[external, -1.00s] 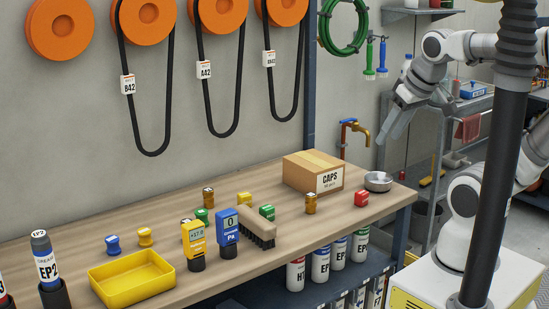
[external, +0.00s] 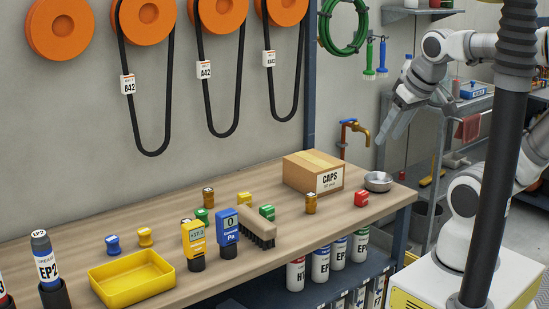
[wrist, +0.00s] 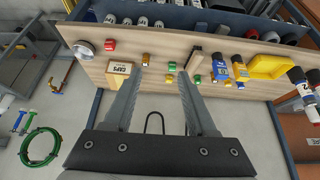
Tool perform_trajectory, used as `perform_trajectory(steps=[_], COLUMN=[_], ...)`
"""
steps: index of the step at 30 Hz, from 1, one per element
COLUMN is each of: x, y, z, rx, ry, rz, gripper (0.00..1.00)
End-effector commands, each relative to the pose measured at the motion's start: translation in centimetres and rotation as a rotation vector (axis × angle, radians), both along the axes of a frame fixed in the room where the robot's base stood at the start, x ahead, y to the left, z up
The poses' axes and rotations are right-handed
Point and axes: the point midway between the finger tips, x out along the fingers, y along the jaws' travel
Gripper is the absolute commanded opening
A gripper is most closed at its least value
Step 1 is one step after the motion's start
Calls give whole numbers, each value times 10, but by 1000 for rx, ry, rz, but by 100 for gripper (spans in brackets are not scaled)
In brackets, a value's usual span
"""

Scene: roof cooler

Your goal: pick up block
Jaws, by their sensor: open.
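Several small coloured block-like pieces lie on the wooden bench; I cannot tell which one the task means by the block. A red one (external: 361,199) is near the front right edge and also shows in the wrist view (wrist: 110,45). A green one (external: 267,212) and a yellow one (external: 244,198) lie mid-bench. A blue one (external: 113,244) and another yellow one (external: 145,236) are behind the yellow tray. My gripper (external: 388,138) hangs in the air above the bench's right end, apart from everything. In the wrist view its two fingers (wrist: 160,74) are spread with nothing between them.
A CAPS carton (external: 314,171) and a metal bowl (external: 378,181) stand at the bench's right end. A brush (external: 257,228), yellow meter (external: 193,240), blue meter (external: 227,228) and yellow tray (external: 130,281) occupy the front.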

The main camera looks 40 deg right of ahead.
Motion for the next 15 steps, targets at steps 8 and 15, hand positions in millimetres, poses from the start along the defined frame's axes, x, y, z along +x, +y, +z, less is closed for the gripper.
perform_trajectory(steps=[8,15], x=[0,14], y=[0,-5], z=[0,2], rx=[0,29], ry=[0,29], rz=[0,-73], gripper=[72,72])
